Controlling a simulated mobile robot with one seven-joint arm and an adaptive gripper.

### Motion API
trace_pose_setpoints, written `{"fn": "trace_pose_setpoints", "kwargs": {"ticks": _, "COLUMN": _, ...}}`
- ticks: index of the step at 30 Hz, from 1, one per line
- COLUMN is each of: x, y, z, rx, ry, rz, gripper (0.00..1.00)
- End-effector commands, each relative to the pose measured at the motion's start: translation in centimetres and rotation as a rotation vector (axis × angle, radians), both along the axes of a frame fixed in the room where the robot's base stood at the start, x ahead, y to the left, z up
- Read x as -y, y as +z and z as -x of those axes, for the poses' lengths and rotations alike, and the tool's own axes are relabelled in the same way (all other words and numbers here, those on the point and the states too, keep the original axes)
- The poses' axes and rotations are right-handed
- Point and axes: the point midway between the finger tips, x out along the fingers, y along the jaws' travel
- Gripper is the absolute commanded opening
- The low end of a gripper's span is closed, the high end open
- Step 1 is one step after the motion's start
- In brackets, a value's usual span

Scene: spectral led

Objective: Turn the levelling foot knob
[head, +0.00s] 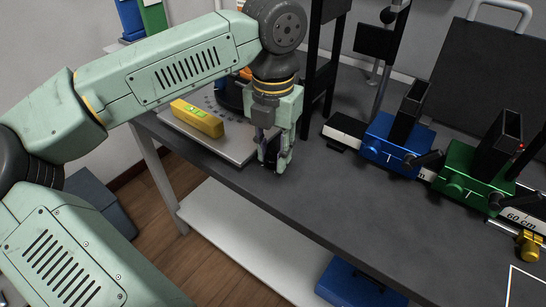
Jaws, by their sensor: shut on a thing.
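My gripper (273,160) points down at the near right corner of a grey plate (222,148) on the dark bench. Its fingers are shut on a small dark thing at that corner, which appears to be the levelling foot knob. The fingers hide most of the knob, so its shape and how far it is turned cannot be told. A yellow spirit level (197,118) with a green vial lies on the plate, left of my gripper.
A blue carriage (398,140) and a green carriage (474,172) with black holders stand on a scaled rail at the right. A black upright frame (320,75) stands close behind my gripper. The bench (330,190) is clear in front, above a white lower shelf (240,240).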

Motion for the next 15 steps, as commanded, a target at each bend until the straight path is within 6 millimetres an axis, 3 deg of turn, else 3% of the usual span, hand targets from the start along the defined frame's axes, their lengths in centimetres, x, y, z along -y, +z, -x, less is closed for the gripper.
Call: {"fn": "trace_pose_setpoints", "kwargs": {"ticks": 15, "x": 0.12, "y": -0.12, "z": 0.01, "rx": 0.001, "ry": -0.492, "rz": 0.002, "gripper": 0.00}}
